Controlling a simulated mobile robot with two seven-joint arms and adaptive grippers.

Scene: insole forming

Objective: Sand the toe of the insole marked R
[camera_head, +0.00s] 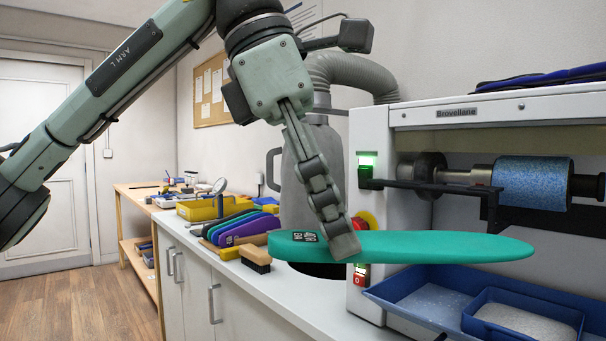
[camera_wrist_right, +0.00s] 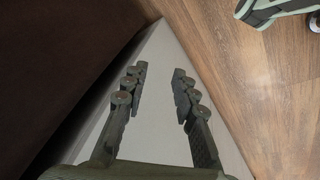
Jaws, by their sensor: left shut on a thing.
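A green insole (camera_head: 440,247) is held in my left gripper (camera_head: 343,243) in the head view. The gripper is shut on its left end, beside a small black-and-white label. The insole lies nearly level, its free rounded end pointing right, in front of the sanding machine (camera_head: 440,113). The machine's blue sanding drum (camera_head: 533,182) is above and behind the insole, apart from it in the picture. I cannot read an R on the label. My right gripper (camera_wrist_right: 158,85) shows in the right wrist view, open and empty, fingers apart.
A blue tray (camera_head: 405,308) with grey dust sits below the drum. A wooden brush (camera_head: 256,259) and several coloured insoles (camera_head: 240,231) lie on the counter at left. A grey hose (camera_head: 350,75) stands behind my left arm.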

